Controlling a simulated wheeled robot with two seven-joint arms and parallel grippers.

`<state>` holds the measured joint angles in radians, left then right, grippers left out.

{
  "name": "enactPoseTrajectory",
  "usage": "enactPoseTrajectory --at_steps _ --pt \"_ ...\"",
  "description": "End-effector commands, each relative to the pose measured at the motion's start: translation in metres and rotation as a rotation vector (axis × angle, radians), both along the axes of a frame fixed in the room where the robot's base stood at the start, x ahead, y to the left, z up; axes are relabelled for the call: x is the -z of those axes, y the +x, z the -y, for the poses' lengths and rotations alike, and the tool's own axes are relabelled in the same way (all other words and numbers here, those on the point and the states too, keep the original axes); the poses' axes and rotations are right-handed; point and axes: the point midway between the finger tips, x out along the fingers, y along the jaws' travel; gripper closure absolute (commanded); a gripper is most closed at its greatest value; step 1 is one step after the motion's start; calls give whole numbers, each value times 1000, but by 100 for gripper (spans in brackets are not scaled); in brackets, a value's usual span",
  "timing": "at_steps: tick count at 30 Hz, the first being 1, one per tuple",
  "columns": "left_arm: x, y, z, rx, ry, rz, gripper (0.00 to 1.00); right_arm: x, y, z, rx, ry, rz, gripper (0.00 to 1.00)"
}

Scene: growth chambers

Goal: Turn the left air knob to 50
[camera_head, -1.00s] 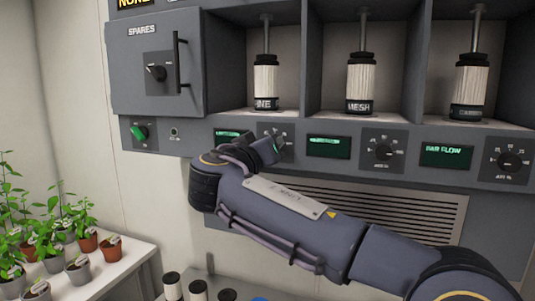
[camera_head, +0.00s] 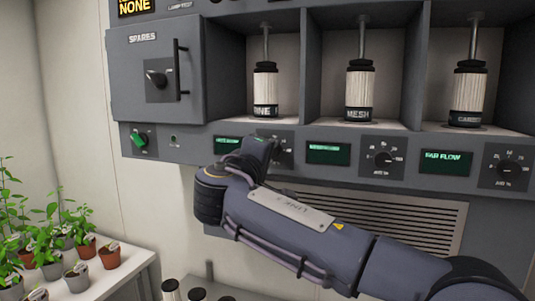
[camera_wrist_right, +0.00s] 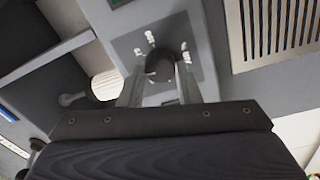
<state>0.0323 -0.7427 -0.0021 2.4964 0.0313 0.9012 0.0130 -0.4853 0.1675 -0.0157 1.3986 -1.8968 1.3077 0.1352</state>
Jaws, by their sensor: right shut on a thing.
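The left air knob (camera_wrist_right: 159,66) is a dark round knob on a grey dial plate with white marks, seen in the right wrist view. My right gripper (camera_wrist_right: 160,82) is shut on it, with one finger on each side. In the head view my right gripper (camera_head: 259,150) covers the knob and much of its dial plate (camera_head: 285,149); the setting cannot be read. A green-lit display (camera_head: 227,142) sits just left of the dial, partly behind my gripper. My left gripper is not in view.
The middle knob (camera_head: 383,158) and right knob (camera_head: 507,168) are on the same panel. Above are bays with white cylinders (camera_head: 360,90). A vent grille (camera_head: 400,215) is below. Potted plants (camera_head: 75,277) stand on a white bench at lower left.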

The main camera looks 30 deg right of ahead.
Motion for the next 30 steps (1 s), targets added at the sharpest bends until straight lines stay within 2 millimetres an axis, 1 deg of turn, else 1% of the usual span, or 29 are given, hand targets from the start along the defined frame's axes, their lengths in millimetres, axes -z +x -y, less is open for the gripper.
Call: enactPoseTrajectory --at_steps 9,22,23,27,28,30 --pt "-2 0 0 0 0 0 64 0 0 0 0 -55 -64 92" --pt "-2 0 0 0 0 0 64 1 0 0 -1 -61 -71 92" --pt "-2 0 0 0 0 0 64 1 0 0 -1 -60 -70 68" --pt "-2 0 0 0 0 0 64 0 0 0 -1 -60 -70 50" --pt "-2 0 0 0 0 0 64 0 0 0 -1 -60 -70 48" --pt "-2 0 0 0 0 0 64 0 0 0 -1 -60 -70 48"
